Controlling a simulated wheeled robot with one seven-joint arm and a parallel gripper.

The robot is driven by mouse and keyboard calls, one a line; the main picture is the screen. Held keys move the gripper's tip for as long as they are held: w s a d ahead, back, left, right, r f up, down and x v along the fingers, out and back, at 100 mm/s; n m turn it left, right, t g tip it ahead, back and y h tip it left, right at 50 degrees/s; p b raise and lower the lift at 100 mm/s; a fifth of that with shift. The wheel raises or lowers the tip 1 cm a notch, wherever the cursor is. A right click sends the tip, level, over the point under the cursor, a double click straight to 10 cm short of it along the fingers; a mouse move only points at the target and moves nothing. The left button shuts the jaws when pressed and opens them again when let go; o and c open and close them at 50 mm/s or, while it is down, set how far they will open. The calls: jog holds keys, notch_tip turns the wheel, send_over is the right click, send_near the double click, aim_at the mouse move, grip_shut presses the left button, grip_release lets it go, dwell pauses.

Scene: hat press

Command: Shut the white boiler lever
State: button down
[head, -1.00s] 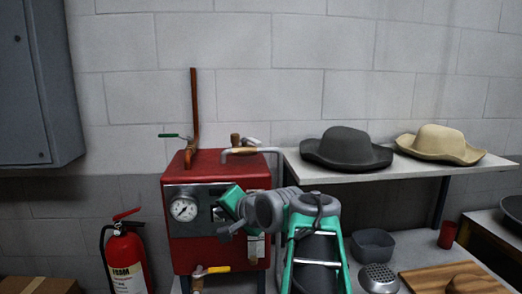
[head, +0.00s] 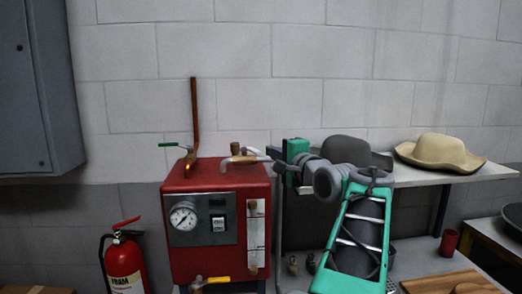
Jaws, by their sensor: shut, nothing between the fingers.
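The red boiler (head: 185,225) stands left of centre with a gauge (head: 183,217) on its front. On its top right a brass valve (head: 235,149) carries a short white lever (head: 252,151), small in the picture and lying roughly level toward the right. My gripper (head: 279,168) is at the boiler's upper right edge, to the right of the lever, with its green body toward the hats. Its fingers are shut and empty. They are small here and overlap a pipe, so I cannot tell whether they touch anything. My forearm hides part of the shelf and the dark hat.
A green lever (head: 173,144) is at the boiler's top left beside a copper pipe (head: 194,110); a yellow lever (head: 216,280) is low on the front. A dark hat (head: 345,149) and a tan hat (head: 440,150) sit on a shelf. A fire extinguisher (head: 125,270) stands at left.

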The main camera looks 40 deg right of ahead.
aim_at(261, 153)
jog(key=a, duration=0.1)
jog(key=w+a, duration=0.1)
jog(key=a, duration=0.1)
jog(key=shift+r, duration=0.15)
jog(key=shift+w+a, duration=0.15)
jog(key=shift+a, duration=0.05)
jog(key=shift+w+a, duration=0.3)
jog(key=shift+a, duration=0.6)
